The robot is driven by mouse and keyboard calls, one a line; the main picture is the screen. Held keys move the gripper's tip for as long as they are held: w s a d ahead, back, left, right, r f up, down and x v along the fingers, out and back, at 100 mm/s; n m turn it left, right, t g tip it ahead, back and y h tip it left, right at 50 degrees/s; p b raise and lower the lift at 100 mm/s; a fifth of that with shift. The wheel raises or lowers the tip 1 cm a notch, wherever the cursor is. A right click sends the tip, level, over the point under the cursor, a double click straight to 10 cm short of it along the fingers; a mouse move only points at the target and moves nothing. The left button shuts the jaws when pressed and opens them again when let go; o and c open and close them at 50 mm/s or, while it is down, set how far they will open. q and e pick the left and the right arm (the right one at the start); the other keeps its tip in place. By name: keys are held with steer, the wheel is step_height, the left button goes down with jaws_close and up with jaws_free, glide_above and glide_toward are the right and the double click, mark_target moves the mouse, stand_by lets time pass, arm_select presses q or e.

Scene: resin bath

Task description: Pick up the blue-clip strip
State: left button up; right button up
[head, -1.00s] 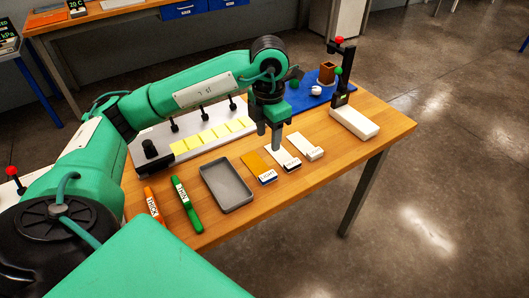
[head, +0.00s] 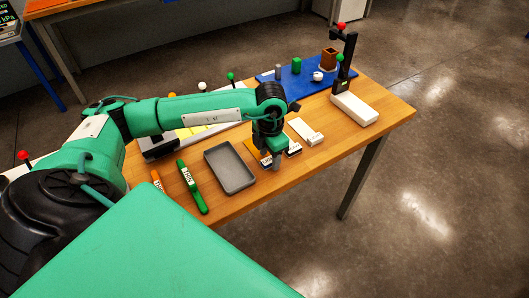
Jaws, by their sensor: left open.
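The blue-clip strip is the orange-yellow strip (head: 251,147) lying flat on the wooden table, right of the grey tray. Its clip end is mostly hidden behind my gripper. My left gripper (head: 274,160) is open and points down at the clip end of this strip, low over the table. I cannot tell whether the fingers touch it or stand around it. A white strip with a dark clip (head: 294,149) lies just to the right, close to the fingers. My right gripper is not in view.
The grey tray (head: 230,168) lies left of the strips. A white block (head: 354,108) and a blue mat (head: 293,87) with small items stand to the right and behind. The table front is clear.

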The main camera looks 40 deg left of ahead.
arm_select(q)
steer(key=shift+f, duration=0.35)
steer(key=c, duration=1.1)
steer(key=shift+o, duration=0.2)
